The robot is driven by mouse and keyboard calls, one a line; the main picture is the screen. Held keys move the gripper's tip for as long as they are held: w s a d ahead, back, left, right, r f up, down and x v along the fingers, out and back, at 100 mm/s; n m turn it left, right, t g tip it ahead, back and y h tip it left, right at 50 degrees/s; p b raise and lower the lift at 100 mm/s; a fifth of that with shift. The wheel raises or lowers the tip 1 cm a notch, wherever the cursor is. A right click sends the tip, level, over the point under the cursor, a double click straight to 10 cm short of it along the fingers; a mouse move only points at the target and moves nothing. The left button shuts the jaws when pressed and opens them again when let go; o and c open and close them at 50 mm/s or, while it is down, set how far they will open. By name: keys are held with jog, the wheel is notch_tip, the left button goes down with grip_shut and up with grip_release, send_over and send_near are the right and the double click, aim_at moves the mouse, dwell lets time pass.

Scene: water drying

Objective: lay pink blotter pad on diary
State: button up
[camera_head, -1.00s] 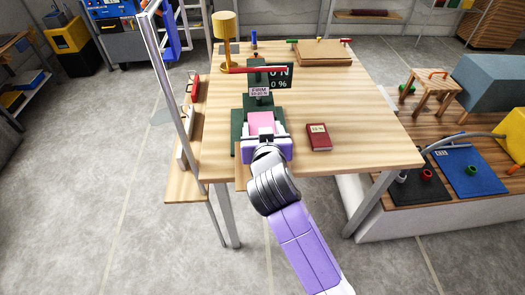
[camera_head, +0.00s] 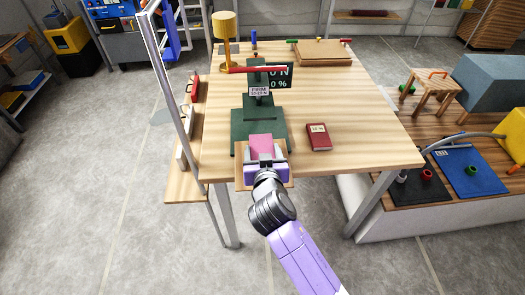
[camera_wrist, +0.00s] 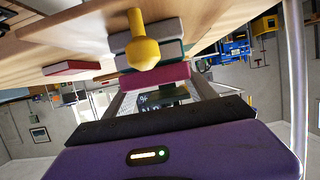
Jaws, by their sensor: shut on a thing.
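The pink blotter pad (camera_head: 261,145) is held between the fingers of my gripper (camera_head: 265,161), which is shut on it. In the wrist view the pad (camera_wrist: 155,76) shows edge-on as a dark pink slab between the fingers. My gripper is over the near edge of the table, in front of the green press. The diary (camera_head: 318,137), a small dark red book with a pale label, lies flat on the table to the right of my gripper. It also shows at the left in the wrist view (camera_wrist: 70,67). The pad and diary are apart.
The green press (camera_head: 259,127), with a "FIRM" sign, stands just beyond my gripper. A dark display board (camera_head: 280,78), a yellow lamp (camera_head: 224,27) and a wooden board (camera_head: 320,52) are farther back. Table space around the diary is clear. A yellow knob (camera_wrist: 142,50) shows in the wrist view.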

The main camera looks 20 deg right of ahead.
jog(key=shift+f, duration=0.15)
jog(key=o, duration=1.4)
jog(key=shift+c, duration=0.2)
jog(key=shift+r, duration=0.2)
jog(key=v, duration=1.2)
jog(key=shift+b, duration=0.45)
jog(key=s+f+n+y, duration=0.2)
jog(key=s+f, duration=0.1)
jog(key=s, duration=0.6)
jog(key=s+f+n+y, duration=0.2)
jog(key=s+f, duration=0.2)
jog(key=s, duration=0.4)
jog(key=s+d+r, duration=0.1)
jog(key=s+r, duration=0.3)
jog(key=s, duration=0.4)
jog(key=s+d+r+t, duration=0.1)
jog(key=s+d+r, duration=0.1)
jog(key=s+r, duration=0.3)
jog(key=s, duration=0.3)
jog(key=shift+d+t, duration=0.25)
jog(key=shift+t, duration=0.05)
